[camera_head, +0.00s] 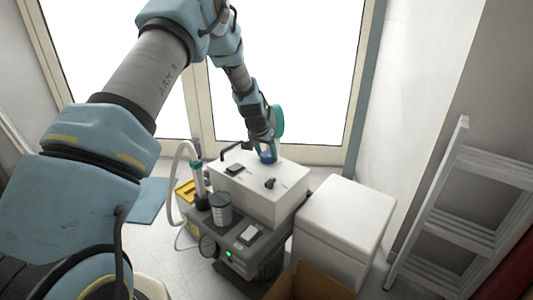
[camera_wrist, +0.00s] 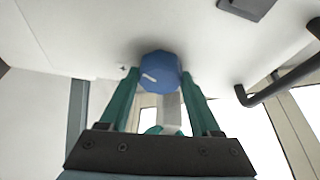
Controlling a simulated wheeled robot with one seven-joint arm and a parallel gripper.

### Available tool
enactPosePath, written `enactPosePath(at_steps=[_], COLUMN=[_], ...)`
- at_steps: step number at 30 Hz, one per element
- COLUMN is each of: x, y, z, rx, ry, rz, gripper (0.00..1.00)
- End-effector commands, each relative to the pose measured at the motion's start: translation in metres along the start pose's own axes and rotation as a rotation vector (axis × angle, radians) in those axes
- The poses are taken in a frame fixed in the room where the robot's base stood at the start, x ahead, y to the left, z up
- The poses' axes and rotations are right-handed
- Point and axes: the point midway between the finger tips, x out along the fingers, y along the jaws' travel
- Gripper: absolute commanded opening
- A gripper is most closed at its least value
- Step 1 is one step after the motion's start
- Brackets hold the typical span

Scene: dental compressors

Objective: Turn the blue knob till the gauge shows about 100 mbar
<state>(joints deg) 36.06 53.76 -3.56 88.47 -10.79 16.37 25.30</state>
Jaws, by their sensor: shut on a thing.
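The blue knob (camera_wrist: 160,72) sits on the white top of the compressor unit, with a white pointer mark on its face. My gripper (camera_wrist: 160,92) has its two green fingers on either side of the knob, shut on it. In the head view my gripper (camera_head: 268,150) comes down from above onto the far part of the white box (camera_head: 262,188), and the knob (camera_head: 267,157) shows only partly below it.
A black handle (camera_wrist: 280,85) stands near the knob. A grey canister (camera_head: 220,208) and a hose (camera_head: 176,180) are at the unit's left. A white box (camera_head: 345,222) stands right, an open cardboard box (camera_head: 310,285) in front, a ladder (camera_head: 455,215) farther right. A green light (camera_head: 229,254) is lit.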

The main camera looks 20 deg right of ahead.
Motion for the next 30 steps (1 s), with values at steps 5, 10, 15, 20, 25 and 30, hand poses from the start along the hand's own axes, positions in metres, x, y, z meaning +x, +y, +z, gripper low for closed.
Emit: enactPosePath(at_steps=[5, 10, 15, 20, 25, 30], x=[-0.002, -0.0028, -0.0027, -0.0019, -0.001, 0.0004], y=[0.0021, 0.0041, 0.0048, 0.0054, 0.006, 0.0062], z=[-0.0007, -0.0018, -0.0022, -0.0023, -0.003, -0.0031], rx=[-0.086, -0.215, -0.364, -0.505, -0.655, -0.804], ry=[-0.002, -0.001, 0.0, -0.001, 0.001, 0.001], rz=[-0.039, -0.094, -0.156, -0.215, -0.276, -0.338], gripper=[0.09, 0.09, 0.09, 0.09, 0.09, 0.09])
